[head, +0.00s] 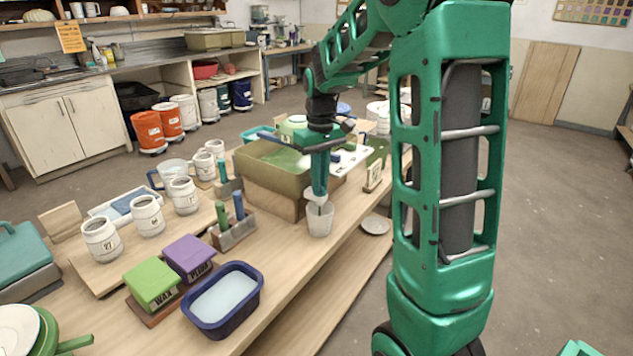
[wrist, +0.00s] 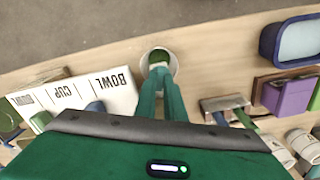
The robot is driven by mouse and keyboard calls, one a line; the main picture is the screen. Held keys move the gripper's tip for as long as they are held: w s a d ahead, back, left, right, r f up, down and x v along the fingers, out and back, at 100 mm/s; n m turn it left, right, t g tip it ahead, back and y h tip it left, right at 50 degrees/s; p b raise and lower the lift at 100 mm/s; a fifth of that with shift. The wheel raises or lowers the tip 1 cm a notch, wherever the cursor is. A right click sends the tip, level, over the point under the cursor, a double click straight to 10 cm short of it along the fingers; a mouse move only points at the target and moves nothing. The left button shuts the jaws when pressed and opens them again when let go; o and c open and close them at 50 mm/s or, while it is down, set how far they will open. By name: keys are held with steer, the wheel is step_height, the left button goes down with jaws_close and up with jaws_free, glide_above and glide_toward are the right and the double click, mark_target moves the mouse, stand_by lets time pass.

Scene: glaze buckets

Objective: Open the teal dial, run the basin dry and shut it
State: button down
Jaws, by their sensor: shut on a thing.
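The basin (head: 255,180) is an olive-green open tub on a wooden block, with green liquid inside. A pale, cup-like container (head: 320,221) stands on the bench in front of it; its round rim also shows in the wrist view (wrist: 145,62). My gripper (head: 318,190) points down at a small whitish fitting (head: 315,198) just above this container. In the wrist view its fingers (wrist: 159,75) close together over the container, where dark green shows. The teal dial is mostly hidden at the fingertips. I cannot tell the dial's turn or whether liquid is running.
White numbered jars (head: 147,215), a tool holder (head: 234,232), green (head: 150,285) and purple (head: 189,258) blocks and a blue tub (head: 224,299) crowd the bench to the left. A small plate (head: 375,224) lies right of the container.

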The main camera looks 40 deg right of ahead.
steer(key=shift+w+r+n, duration=0.1)
steer(key=shift+n, duration=0.4)
steer(key=c, duration=1.8)
jaws_free()
steer(key=shift+c, duration=0.2)
step_height(320, 180, up, 11)
steer(key=shift+f, duration=0.2)
